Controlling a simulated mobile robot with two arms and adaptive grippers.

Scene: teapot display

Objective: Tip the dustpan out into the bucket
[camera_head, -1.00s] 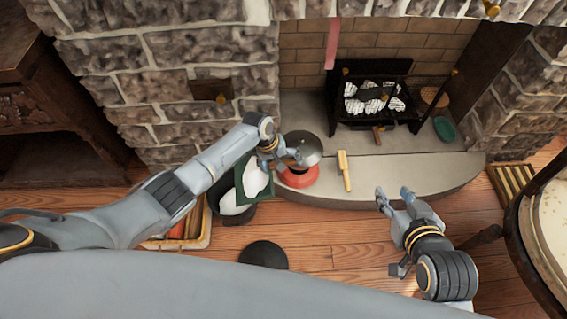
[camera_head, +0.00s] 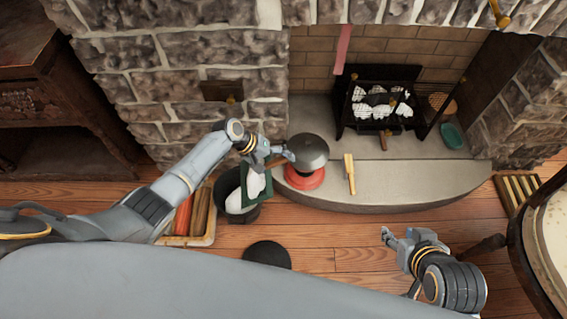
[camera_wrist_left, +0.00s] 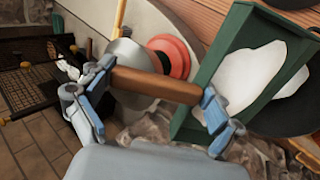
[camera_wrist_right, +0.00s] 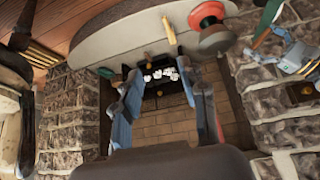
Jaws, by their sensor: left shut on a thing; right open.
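My left gripper (camera_head: 278,158) is shut on the brown wooden handle (camera_wrist_left: 155,85) of the green dustpan (camera_head: 268,185). The dustpan is at the bucket's right side, over its opening, and looks tilted. A white pile (camera_wrist_left: 245,75) lies on the dustpan in the left wrist view. The dark bucket (camera_head: 222,187) stands on the floor left of the hearth, partly hidden by the dustpan. Some white shows inside it; I cannot tell whether that is in the bucket or on the pan. My right gripper (camera_head: 388,237) is open and empty above the floor at the right.
A grey pot (camera_head: 308,152) on a red base (camera_head: 305,177) and a wooden-handled brush (camera_head: 349,172) are on the stone hearth (camera_head: 420,180). A crate of logs (camera_head: 205,238) sits left of the bucket. A black disc (camera_head: 267,254) lies on the floor. A round table (camera_head: 548,230) is at right.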

